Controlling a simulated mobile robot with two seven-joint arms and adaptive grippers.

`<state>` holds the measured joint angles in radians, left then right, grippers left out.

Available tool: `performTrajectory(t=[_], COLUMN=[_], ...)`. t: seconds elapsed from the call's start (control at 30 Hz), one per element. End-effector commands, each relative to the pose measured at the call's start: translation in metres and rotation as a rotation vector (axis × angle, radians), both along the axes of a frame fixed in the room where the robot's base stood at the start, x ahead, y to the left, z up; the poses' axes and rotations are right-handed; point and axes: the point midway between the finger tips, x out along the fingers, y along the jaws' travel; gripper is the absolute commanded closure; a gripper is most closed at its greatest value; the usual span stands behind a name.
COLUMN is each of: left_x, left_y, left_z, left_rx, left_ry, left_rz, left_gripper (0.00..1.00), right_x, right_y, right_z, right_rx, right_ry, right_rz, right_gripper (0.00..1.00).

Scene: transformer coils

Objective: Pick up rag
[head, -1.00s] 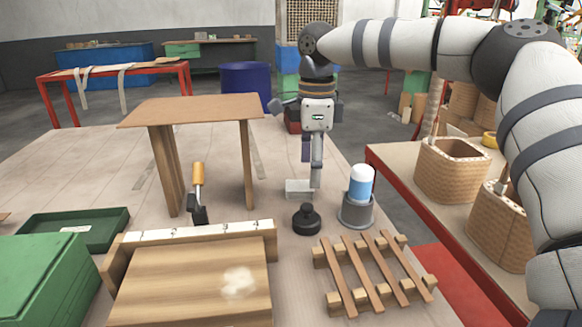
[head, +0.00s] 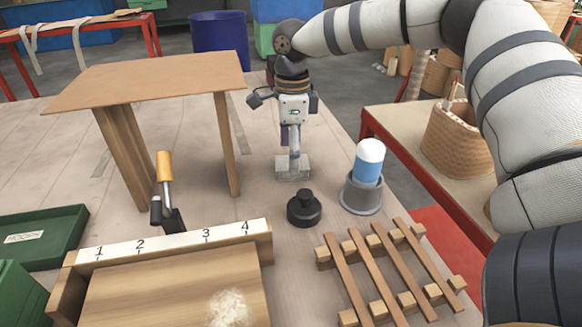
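A small pale grey block-like thing (head: 293,168), possibly the folded rag, lies on the table beyond the black knob-topped weight. I cannot tell for sure that it is cloth. My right gripper (head: 291,150) points down directly over it, with a fingertip overlapping it in the head view. Whether the fingers are closed on it or only above it is unclear. My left gripper is not in view.
A small wooden table (head: 150,78) stands to the left. The black weight (head: 304,208), a blue-and-white cylinder in a grey cup (head: 363,190) and a slatted wooden rack (head: 375,262) are nearer. A numbered wooden board (head: 172,245) and green tray (head: 38,240) lie front left.

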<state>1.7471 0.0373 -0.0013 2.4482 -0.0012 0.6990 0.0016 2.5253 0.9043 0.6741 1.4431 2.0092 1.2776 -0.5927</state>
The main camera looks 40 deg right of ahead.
Motion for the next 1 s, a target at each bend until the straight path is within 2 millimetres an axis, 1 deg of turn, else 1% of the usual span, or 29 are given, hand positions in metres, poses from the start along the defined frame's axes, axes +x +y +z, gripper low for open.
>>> performTrajectory(t=[0.03,0.1,0.2,0.37,0.4,0.47,0.5,0.53,0.57,0.87,0.97,1.0], left_x=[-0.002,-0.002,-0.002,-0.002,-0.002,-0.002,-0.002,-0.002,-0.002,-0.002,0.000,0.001], left_y=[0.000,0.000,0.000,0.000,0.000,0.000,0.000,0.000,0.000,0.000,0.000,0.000], left_z=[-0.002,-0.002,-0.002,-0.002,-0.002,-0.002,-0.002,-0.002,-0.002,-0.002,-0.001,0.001], left_rx=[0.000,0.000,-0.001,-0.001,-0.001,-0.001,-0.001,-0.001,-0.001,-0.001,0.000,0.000], left_ry=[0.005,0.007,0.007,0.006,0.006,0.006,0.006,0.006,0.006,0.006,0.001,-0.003], left_rz=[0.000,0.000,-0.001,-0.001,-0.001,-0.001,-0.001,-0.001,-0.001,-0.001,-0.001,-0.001], left_gripper=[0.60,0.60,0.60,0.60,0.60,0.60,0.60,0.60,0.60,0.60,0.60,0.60], right_x=[-0.001,0.000,0.000,0.000,0.000,0.000,0.000,0.000,0.000,0.000,0.001,0.001], right_y=[0.000,0.000,0.000,0.000,0.000,0.000,0.000,0.000,0.000,0.000,0.000,0.000], right_z=[-0.011,-0.020,-0.023,-0.022,-0.022,-0.022,-0.022,-0.022,-0.022,-0.021,-0.010,0.000], right_rx=[0.000,0.000,0.001,0.000,0.000,0.000,0.000,0.000,0.000,0.000,0.000,-0.001], right_ry=[0.005,0.004,-0.001,-0.001,-0.001,-0.001,-0.001,-0.001,-0.001,-0.001,-0.005,-0.007], right_rz=[0.000,0.000,0.000,0.000,0.000,0.000,0.000,0.000,0.000,0.000,0.000,0.000], right_gripper=[0.27,0.27,0.27,0.27,0.36,0.49,0.58,0.65,0.70,0.70,0.70,0.70])
